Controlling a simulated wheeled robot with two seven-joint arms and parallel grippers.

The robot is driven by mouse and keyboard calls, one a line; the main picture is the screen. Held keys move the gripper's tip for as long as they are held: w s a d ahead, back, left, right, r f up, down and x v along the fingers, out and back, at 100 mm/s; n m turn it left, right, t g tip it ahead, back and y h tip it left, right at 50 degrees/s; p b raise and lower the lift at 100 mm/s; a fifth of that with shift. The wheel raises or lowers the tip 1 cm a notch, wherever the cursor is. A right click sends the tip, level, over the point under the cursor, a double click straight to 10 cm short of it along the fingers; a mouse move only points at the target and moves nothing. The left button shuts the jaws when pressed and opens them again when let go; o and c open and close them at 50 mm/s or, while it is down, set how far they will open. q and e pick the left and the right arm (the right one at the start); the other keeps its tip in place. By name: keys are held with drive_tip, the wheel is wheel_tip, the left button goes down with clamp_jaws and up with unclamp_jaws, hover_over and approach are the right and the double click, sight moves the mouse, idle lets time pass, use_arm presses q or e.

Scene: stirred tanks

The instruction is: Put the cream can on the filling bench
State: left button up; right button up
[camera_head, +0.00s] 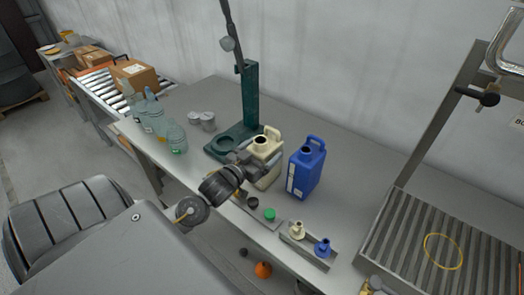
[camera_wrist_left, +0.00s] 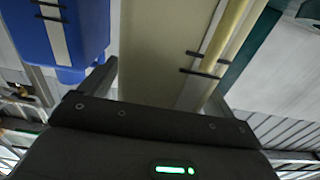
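The cream can (camera_head: 268,146) stands upright on the grey bench (camera_head: 330,213), beside the green stand and left of the blue can (camera_head: 305,170). My left gripper (camera_head: 258,162) is at the near side of the cream can, its fingers apart and close to the can. In the left wrist view the cream can (camera_wrist_left: 160,50) fills the space ahead of the palm, and the left finger lies along its edge. The frames do not show clearly whether the fingers press on it. The blue can (camera_wrist_left: 70,35) is at the upper left there. My right gripper is not in view.
The green stand (camera_head: 250,95) rises behind the cream can. Caps and funnels (camera_head: 297,230) lie along the bench's near edge. Clear bottles (camera_head: 176,138) and metal tins (camera_head: 208,121) stand at left. A ribbed platform (camera_head: 400,240) is at right, and a roller conveyor (camera_head: 100,88) at far left.

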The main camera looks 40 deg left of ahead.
use_arm(q)
drive_tip(key=shift+r, duration=0.1)
drive_tip(key=s+b, duration=0.3)
drive_tip(key=s, duration=0.9)
drive_tip(key=shift+d, duration=0.15)
idle(0.3)
